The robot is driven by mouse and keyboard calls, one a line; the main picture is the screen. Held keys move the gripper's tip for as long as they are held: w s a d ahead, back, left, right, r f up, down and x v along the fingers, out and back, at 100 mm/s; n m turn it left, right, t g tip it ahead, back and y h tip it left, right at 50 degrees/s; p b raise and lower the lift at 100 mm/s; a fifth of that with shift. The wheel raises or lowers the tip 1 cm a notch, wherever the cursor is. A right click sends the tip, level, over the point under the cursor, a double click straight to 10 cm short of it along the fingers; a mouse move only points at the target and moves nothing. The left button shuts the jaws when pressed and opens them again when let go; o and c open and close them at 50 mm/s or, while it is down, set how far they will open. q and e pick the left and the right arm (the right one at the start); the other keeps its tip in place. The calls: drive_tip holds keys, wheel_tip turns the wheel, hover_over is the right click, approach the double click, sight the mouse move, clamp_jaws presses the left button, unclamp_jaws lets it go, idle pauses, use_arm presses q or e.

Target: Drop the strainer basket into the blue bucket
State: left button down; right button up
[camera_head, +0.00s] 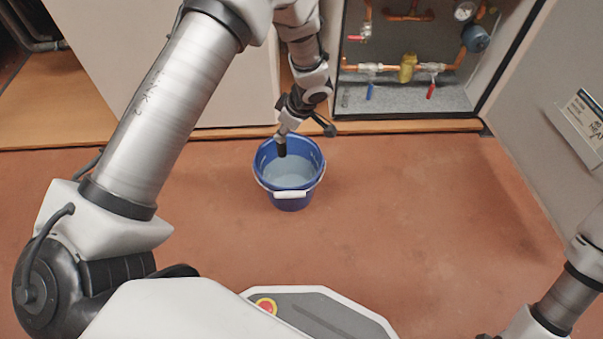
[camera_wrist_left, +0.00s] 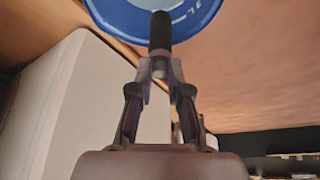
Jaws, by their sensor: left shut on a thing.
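The blue bucket (camera_head: 262,180) stands on the floor with its white handle grip at the near side. Its inside looks pale blue-grey. My left gripper (camera_head: 281,136) is shut on the strainer basket (camera_head: 282,149), a small dark cylinder, which points down over the bucket's opening near the back rim. In the left wrist view the left gripper's fingers (camera_wrist_left: 160,68) close on one end of the strainer basket (camera_wrist_left: 160,32), with the bucket (camera_wrist_left: 108,14) beyond it. The depth between basket and bucket contents is hard to tell. My right gripper is out of view.
Behind the bucket stands an open cabinet (camera_head: 400,97) with copper pipes, a yellow fitting (camera_head: 408,67) and blue and red valve handles. A pale panel (camera_head: 230,90) is left of it. Reddish floor (camera_head: 420,220) is clear around the bucket. A grey wall unit is at right.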

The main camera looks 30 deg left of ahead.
sight(285, 144)
use_arm(q)
wheel_tip(285, 144, down, 6)
drive_tip(key=shift+r+b, duration=0.2)
drive_tip(key=shift+b, duration=0.85)
drive_tip(key=c, duration=1)
unclamp_jaws()
drive_tip(key=shift+c, duration=0.2)
drive_tip(key=shift+r, duration=0.1)
drive_tip(key=v, duration=1.2)
